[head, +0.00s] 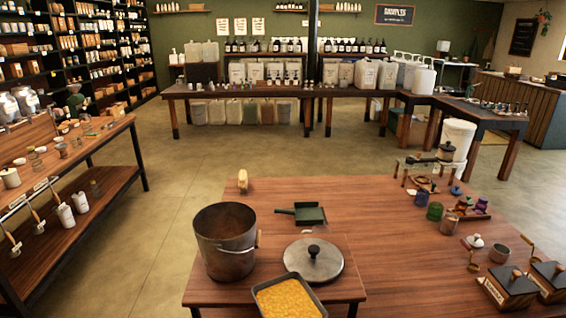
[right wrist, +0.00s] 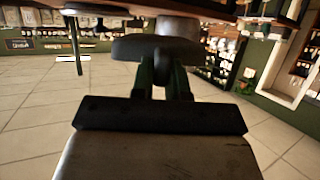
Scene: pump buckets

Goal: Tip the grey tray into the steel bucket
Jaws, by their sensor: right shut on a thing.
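The grey tray (head: 318,303) is at the bottom edge of the head view, filled with yellow-orange material and cut off by the frame. The steel bucket (head: 225,262) stands upright on the wooden table, left of and beyond the tray, apart from it. Its inside looks dark. In the right wrist view my right gripper (right wrist: 163,75) is shut on a dark rounded edge, which appears to be the tray (right wrist: 130,48) seen from low down. A grey cylindrical form behind it may be the bucket. My left gripper is in neither view.
A round lid (head: 325,265) with a black knob lies right of the bucket. Pots and jars crowd the table's right side. The table's middle (head: 385,240) is clear.

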